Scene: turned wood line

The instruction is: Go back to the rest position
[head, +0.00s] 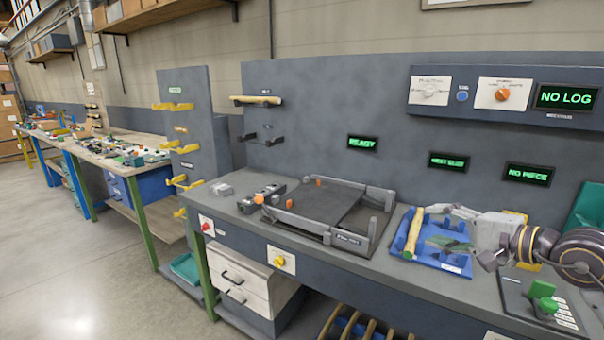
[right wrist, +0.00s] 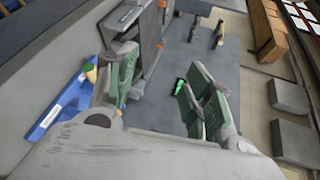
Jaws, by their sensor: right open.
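My right gripper (head: 438,225) reaches in from the right in the head view, over the blue tray (head: 446,265) on the workbench (head: 227,204). Its fingers are apart with nothing between them; the right wrist view also shows the open gripper (right wrist: 165,88). A pale turned wood piece (head: 412,235) lies at the left side of the blue tray, left of the fingers. In the right wrist view, the blue tray (right wrist: 45,122) shows at the left edge. My left gripper is not in the head view.
A grey fixture with a dark plate (head: 330,207) stands left of the tray. Wall hooks hold another wood piece (head: 256,99). A control panel (head: 460,97) and lit displays, including NO PIECE (head: 528,174), are on the back wall. The floor (head: 75,270) at left is clear.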

